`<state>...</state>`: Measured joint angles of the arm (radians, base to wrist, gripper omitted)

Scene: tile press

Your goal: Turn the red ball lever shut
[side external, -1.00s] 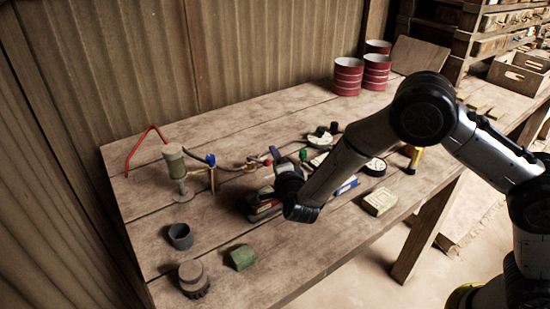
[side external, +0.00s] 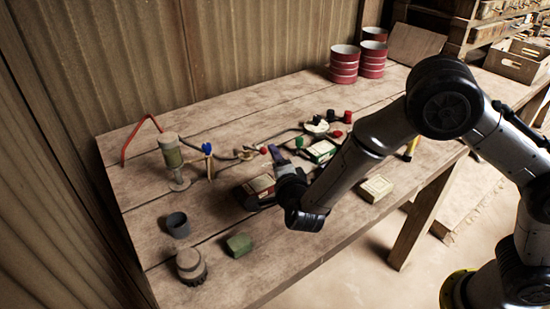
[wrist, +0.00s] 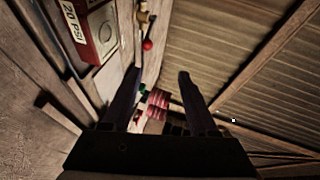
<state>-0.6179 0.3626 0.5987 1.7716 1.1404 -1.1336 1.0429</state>
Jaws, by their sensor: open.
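The red ball (side external: 263,150) is at the end of a short lever on the brass valve (side external: 245,154), in the pipe run at mid-table. In the wrist view the red ball (wrist: 147,45) hangs just below the brass valve (wrist: 143,17), beyond the fingertips and a little left of the middle between them. My gripper (side external: 277,156) is just right of the ball in the side view, low over the table. Its fingers (wrist: 158,78) are spread apart with nothing between them close up. Whether a finger touches the ball cannot be told.
A blue ball lever (side external: 207,148) stands left on the pipe. A gauge (side external: 317,127) and red and green knobs are behind. Red cans (side external: 344,65) stand at the back.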

